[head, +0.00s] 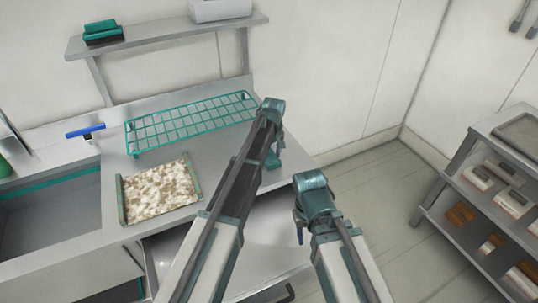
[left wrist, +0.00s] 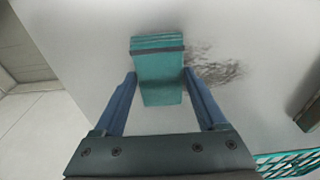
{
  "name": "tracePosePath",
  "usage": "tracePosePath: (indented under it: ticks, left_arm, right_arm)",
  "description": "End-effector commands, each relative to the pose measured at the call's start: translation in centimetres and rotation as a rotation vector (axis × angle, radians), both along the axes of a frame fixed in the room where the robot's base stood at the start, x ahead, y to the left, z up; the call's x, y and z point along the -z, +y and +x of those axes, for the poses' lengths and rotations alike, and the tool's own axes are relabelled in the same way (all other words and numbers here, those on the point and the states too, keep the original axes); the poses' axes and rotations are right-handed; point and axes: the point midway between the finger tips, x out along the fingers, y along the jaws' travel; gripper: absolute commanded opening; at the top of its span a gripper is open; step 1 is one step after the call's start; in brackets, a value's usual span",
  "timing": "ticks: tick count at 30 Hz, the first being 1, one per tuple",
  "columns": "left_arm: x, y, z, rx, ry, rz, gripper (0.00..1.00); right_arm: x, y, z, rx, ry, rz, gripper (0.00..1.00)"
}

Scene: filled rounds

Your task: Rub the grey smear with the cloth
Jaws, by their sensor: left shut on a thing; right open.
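The cloth (left wrist: 158,82) is a folded teal block between the two blue fingers of my left gripper (left wrist: 158,88), which is shut on it. The grey smear (left wrist: 216,72) is a dark, streaky patch on the pale worktop, just right of the cloth in the left wrist view. The cloth's right edge borders the smear's left end; I cannot tell whether the cloth touches the surface. In the head view my left gripper (head: 272,160) is over the worktop's right end, and the arm hides the smear. My right gripper (head: 300,233) is open and empty, right of the worktop's edge.
A teal wire rack (head: 190,122) and a speckled board with green side strips (head: 122,200) lie on the worktop. A blue-handled tool (head: 85,131) is near the sink (head: 50,222). A wall shelf (head: 165,37) is above; a shelving unit (head: 470,185) stands right.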

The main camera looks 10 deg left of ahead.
Motion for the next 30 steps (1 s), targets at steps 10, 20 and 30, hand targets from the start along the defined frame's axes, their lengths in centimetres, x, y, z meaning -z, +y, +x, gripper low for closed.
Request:
tracePosePath:
  ticks: [10,20,30]
  left_arm:
    - [0.0,2.3,-1.6,-0.002,0.001,0.001,0.3]
    - [0.0,3.0,-1.9,-0.002,0.001,0.001,0.3]
    - [0.2,5.0,-3.3,-0.003,0.002,0.003,0.3]
  right_arm:
    - [0.0,0.0,0.0,0.0,0.0,0.0,0.5]
    - [0.0,0.0,0.0,0.0,0.0,0.0,0.5]
    - [0.2,0.0,0.0,0.0,0.0,0.0,0.5]
